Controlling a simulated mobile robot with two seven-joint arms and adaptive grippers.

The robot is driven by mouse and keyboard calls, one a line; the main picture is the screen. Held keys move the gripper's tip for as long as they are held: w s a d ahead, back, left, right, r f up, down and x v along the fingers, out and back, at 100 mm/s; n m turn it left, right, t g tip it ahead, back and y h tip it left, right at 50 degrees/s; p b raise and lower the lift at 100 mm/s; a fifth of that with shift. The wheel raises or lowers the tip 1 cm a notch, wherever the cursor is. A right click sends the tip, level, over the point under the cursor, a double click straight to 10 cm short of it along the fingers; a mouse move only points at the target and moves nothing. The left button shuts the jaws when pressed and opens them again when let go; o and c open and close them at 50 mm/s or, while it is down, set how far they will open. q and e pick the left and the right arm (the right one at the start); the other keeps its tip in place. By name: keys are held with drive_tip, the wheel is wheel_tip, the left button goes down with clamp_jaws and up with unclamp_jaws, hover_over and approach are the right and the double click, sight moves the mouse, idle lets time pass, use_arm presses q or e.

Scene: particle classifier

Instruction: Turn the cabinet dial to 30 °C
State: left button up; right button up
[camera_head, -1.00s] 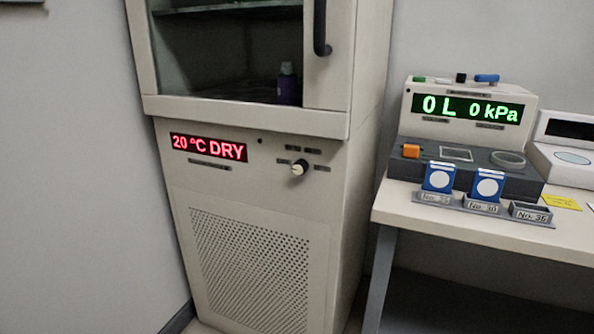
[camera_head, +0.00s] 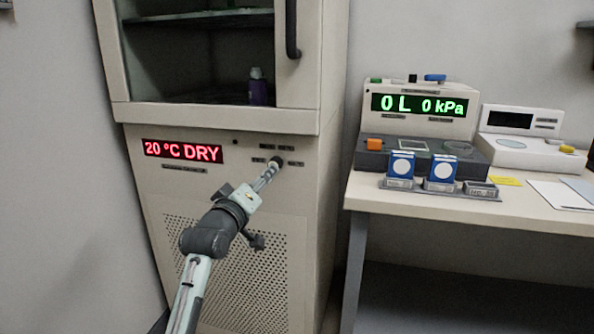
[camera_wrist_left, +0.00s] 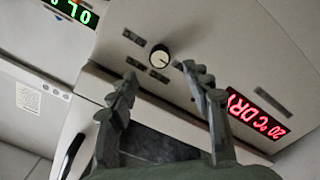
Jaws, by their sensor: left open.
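The cabinet's red display (camera_head: 183,151) reads 20 °C DRY; it also shows upside down in the left wrist view (camera_wrist_left: 257,118). The dial is a small round knob with a white face and dark rim, seen in the left wrist view (camera_wrist_left: 160,56). In the head view my fingertips cover most of it. My left gripper (camera_head: 274,165) reaches up to the dial from below. In the left wrist view its open fingers (camera_wrist_left: 160,78) lie on either side of the dial, a little short of it, holding nothing. My right gripper is not in view.
Small label plates surround the dial. The cabinet's glazed upper door has a dark handle (camera_head: 291,30). At right a table (camera_head: 440,212) carries a device with a green display (camera_head: 419,104), blue-and-white boxes (camera_head: 401,167) and a white instrument (camera_head: 525,150).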

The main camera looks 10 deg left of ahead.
use_arm(q)
drive_tip(key=w, duration=0.7)
drive_tip(key=shift+w+d, duration=0.15)
drive_tip(key=shift+w, duration=0.25)
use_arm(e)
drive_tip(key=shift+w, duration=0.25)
use_arm(q)
drive_tip(key=shift+c, duration=0.3)
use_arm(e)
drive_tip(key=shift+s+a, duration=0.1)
use_arm(q)
clamp_jaws()
drive_tip(key=shift+r, duration=0.1)
